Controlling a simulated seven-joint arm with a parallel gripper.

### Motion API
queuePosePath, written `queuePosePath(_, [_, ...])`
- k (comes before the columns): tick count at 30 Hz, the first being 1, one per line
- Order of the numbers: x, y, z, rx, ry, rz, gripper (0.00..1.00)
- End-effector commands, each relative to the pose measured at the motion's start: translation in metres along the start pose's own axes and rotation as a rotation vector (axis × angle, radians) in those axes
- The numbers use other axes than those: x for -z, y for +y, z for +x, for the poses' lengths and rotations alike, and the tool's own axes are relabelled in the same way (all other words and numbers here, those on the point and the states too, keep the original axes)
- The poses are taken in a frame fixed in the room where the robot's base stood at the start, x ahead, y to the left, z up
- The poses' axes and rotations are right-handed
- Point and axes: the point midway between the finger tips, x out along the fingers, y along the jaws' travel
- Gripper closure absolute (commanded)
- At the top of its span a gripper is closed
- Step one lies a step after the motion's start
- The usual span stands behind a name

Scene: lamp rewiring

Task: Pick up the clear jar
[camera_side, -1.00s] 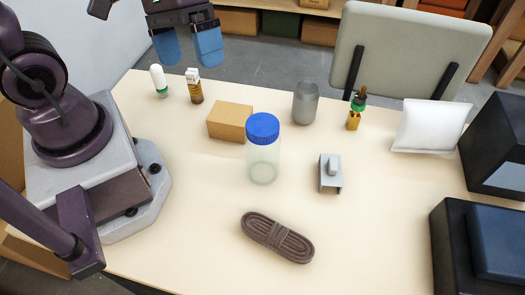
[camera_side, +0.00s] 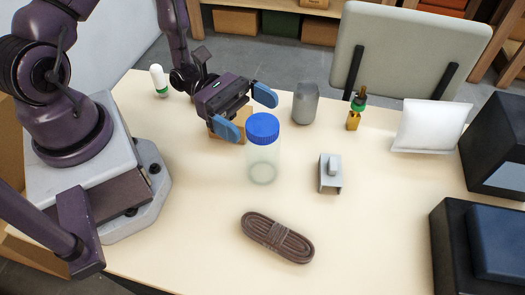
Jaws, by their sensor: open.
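The clear jar (camera_side: 262,165) stands upright near the middle of the table, with a ribbed blue lid on top. My gripper (camera_side: 246,112) is open, its two blue fingertips spread just left of and behind the jar's lid. One finger is close to the lid's left side and the other is behind it, above right. Nothing is between the fingers that I can see except the view of the box behind. I cannot tell whether a finger touches the jar.
A cardboard box (camera_side: 240,134) is mostly hidden behind my gripper. A grey cylinder (camera_side: 305,103), a gold-and-green part (camera_side: 354,112), a grey metal bracket (camera_side: 330,174) and a coiled brown cord (camera_side: 277,237) stand around the jar. A white-green bottle (camera_side: 159,80) is at back left.

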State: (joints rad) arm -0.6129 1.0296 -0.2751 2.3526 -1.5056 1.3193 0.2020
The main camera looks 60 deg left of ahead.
Motion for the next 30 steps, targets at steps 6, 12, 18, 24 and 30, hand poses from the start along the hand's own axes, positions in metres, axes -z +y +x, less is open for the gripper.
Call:
queuePosePath(6, [0.021,-0.001,0.0,0.004,0.001,-0.002,0.01])
queuePosePath(12, [0.051,-0.002,0.0,0.005,0.002,-0.004,0.01])
queuePosePath(18, [0.064,-0.002,0.019,0.01,0.001,0.003,0.01])
queuePosePath(24, [0.064,-0.001,0.03,0.005,0.002,0.001,0.01])
queuePosePath(30, [0.064,-0.001,0.03,0.005,0.002,0.002,0.05])
